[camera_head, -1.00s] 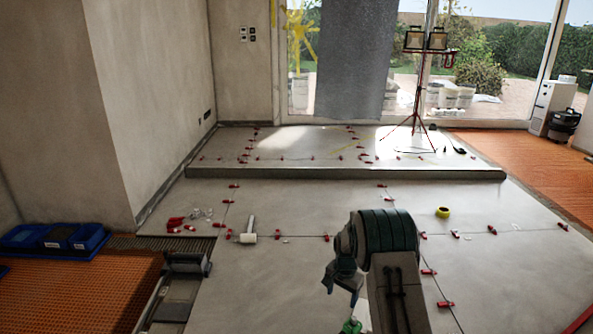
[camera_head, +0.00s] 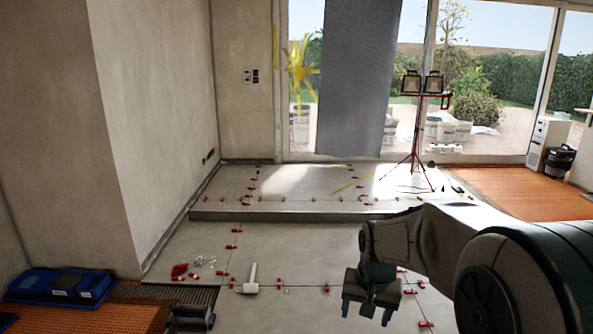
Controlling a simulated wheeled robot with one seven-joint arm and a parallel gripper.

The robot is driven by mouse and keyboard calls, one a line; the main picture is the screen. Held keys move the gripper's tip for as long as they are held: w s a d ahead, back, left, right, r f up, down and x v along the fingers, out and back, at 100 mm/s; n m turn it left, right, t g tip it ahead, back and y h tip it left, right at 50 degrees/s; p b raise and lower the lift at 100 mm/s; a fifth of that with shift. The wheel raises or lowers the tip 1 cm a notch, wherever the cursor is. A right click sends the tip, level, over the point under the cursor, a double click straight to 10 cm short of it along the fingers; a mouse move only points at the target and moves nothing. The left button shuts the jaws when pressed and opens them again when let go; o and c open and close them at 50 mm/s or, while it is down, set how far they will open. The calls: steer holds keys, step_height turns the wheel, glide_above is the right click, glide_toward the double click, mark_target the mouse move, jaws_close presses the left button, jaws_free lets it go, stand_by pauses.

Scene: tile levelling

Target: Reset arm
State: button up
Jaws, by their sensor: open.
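My arm reaches in from the right edge of the head view, raised over the tiled floor. My gripper (camera_head: 366,312) hangs at its end, pointing down, with its two fingers apart and nothing seen between them. The arm hides part of the tiles and the red levelling clips on the right.
Grey floor tiles (camera_head: 290,243) carry red clips along their joints. A raised step (camera_head: 300,216) crosses behind. Blue bins (camera_head: 62,287) stand at the left on orange matting. A work-light tripod (camera_head: 415,140) stands on the step. A wall rises at the left.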

steer(key=s+r+n+t+p, duration=0.1)
steer(key=s+r+n+p, duration=0.2)
steer(key=s+r+p, duration=0.8)
steer(key=s+r, duration=0.4)
steer(key=s, duration=0.2)
steer(key=shift+s+d+r, duration=0.2)
steer(key=shift+s+r, duration=0.05)
steer(key=shift+s, duration=0.1)
